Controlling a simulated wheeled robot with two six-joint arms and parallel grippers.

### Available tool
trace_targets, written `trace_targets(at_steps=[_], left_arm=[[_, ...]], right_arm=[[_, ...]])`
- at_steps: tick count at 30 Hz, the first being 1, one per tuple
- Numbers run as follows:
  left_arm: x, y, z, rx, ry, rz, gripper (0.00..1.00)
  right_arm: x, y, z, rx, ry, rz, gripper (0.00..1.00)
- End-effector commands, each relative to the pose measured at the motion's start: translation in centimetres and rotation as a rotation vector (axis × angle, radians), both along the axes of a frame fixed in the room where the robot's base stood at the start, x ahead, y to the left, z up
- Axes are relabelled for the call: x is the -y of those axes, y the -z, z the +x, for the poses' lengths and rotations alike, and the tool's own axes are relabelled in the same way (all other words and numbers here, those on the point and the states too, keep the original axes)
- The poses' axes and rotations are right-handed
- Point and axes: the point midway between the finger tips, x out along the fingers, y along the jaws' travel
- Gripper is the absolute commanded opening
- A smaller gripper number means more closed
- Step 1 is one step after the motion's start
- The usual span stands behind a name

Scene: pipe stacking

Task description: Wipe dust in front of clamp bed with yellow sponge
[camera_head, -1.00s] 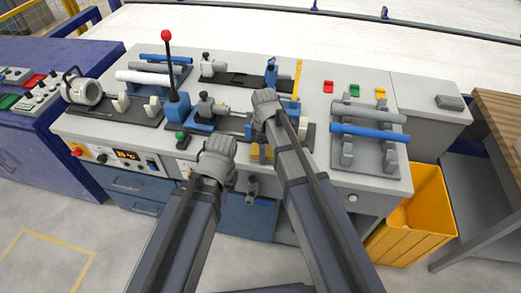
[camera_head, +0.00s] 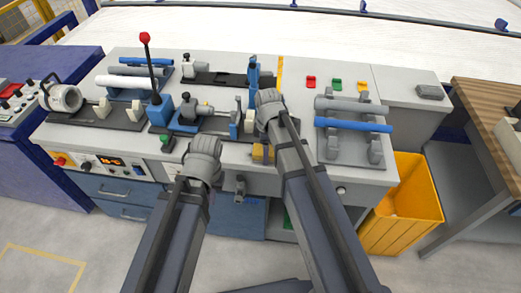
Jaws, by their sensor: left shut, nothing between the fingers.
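The clamp bed (camera_head: 208,122) is a dark base with blue and grey clamp parts, in the middle of the bench behind my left gripper. My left gripper (camera_head: 206,145) is shut and empty at the front edge, left of the sponge. My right gripper (camera_head: 268,98) is over the bench to the right of the clamp bed, beyond the sponge; its fingers are hidden. I cannot make out any dust.
A red-knobbed lever (camera_head: 150,70) stands tall left of the clamp bed. A pipe rack with a blue pipe (camera_head: 352,125) is on the right. Small red (camera_head: 311,81), green and yellow blocks lie behind it. A yellow bin (camera_head: 405,205) stands below the right end.

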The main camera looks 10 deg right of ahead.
Motion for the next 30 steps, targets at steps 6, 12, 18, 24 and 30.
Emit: trace_targets(at_steps=[6,12,18,24,30], left_arm=[[0.0,0.0,0.0,0.000,0.000,0.000,0.00],[0.0,0.0,0.0,0.000,0.000,0.000,0.00],[0.0,-0.1,0.0,0.000,0.000,0.000,0.00],[0.0,-0.2,0.0,0.000,0.000,0.000,0.00],[0.0,-0.1,0.0,0.000,0.000,0.000,0.00]], right_arm=[[0.4,0.1,-0.1,-0.001,0.000,-0.003,0.30],[1.3,0.0,-0.5,-0.001,0.001,-0.003,0.30],[2.9,-0.1,-1.1,-0.001,0.001,-0.003,0.30],[3.7,-0.2,-1.3,-0.001,0.000,-0.002,0.30],[3.9,-0.1,-1.4,-0.001,0.000,-0.002,0.30]])
